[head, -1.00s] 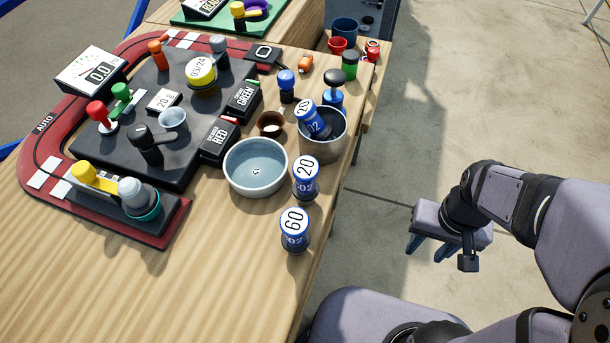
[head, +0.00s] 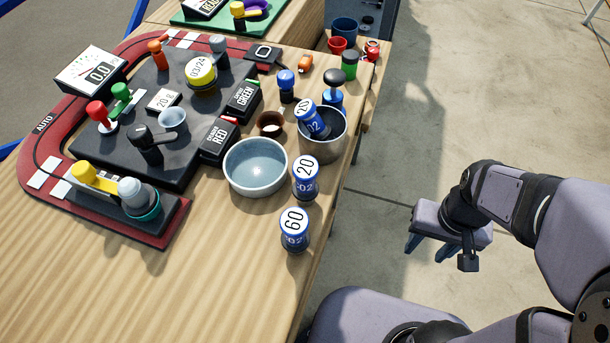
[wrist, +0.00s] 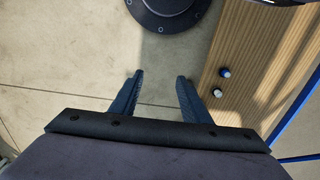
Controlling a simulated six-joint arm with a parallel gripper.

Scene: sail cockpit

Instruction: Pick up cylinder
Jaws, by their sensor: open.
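Several blue-and-white labelled cylinders are in the head view. One marked 60 (head: 295,230) stands upright near the table's right edge. Another (head: 313,119) leans tilted in a grey metal pot (head: 322,140). The frames do not show which cylinder the task means. My gripper (head: 430,248) is off to the right of the table, over the floor, apart from all of them. In the wrist view my gripper (wrist: 160,90) is open and empty, with bare floor between its fingers.
A pale bowl (head: 255,172) stands left of the cylinders. A dark panel (head: 130,130) with coloured levers, gauges and a red border fills the table's left. Small cups and a green-bodied jar (head: 349,66) stand at the far end. The wooden table (head: 150,290) is clear at front left.

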